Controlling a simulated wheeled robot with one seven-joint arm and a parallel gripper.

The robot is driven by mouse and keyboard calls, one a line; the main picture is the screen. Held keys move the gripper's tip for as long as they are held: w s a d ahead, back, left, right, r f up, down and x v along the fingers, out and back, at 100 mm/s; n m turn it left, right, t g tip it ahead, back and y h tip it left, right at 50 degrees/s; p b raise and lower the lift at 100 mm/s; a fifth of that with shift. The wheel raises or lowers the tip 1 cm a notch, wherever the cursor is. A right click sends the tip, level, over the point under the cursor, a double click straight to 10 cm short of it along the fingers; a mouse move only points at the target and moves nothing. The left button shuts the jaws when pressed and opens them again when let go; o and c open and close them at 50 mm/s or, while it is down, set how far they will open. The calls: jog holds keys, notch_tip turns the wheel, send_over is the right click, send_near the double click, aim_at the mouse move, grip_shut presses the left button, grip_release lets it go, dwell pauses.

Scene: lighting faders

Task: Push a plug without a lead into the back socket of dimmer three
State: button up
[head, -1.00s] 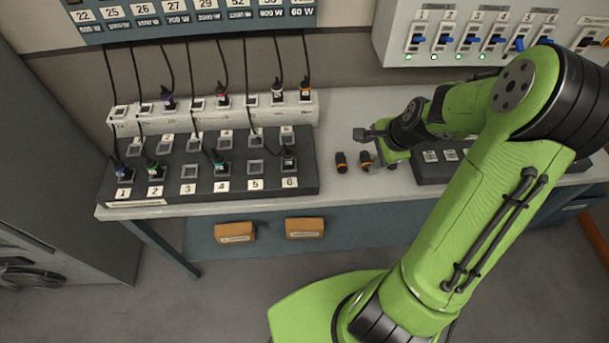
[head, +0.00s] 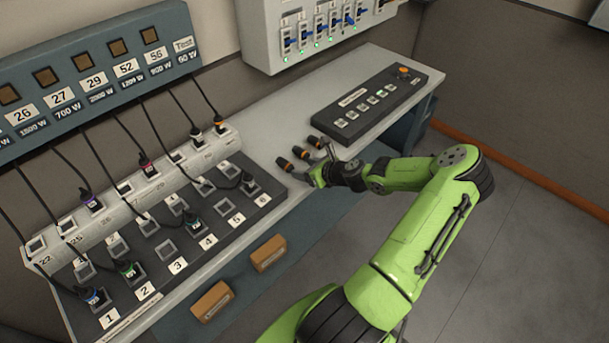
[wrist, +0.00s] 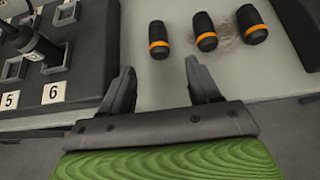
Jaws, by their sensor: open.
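In the head view my gripper (head: 318,165) is close beside the plugs. The back socket of dimmer three (head: 148,227) looks empty; its label is too small to read surely.
The dark dimmer block (head: 200,258) holds several plugs with black leads. Behind it runs a white socket strip (head: 120,205) with hanging leads. A button panel (head: 368,102) lies farther right on the bench. Two brown boxes (head: 268,253) are at the bench front.

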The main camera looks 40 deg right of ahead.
aim_at(291, 167)
jog(key=b+x, duration=0.2)
jog(key=x, duration=0.6)
jog(key=shift+a+b, duration=0.1)
jog(key=shift+b, duration=0.2)
jog(key=shift+c, duration=0.3)
jog(key=c, duration=0.9)
notch_tip(291, 167, up, 5)
jog(key=p, duration=0.5)
jog(key=shift+r, duration=0.15)
jog(key=shift+c, duration=0.4)
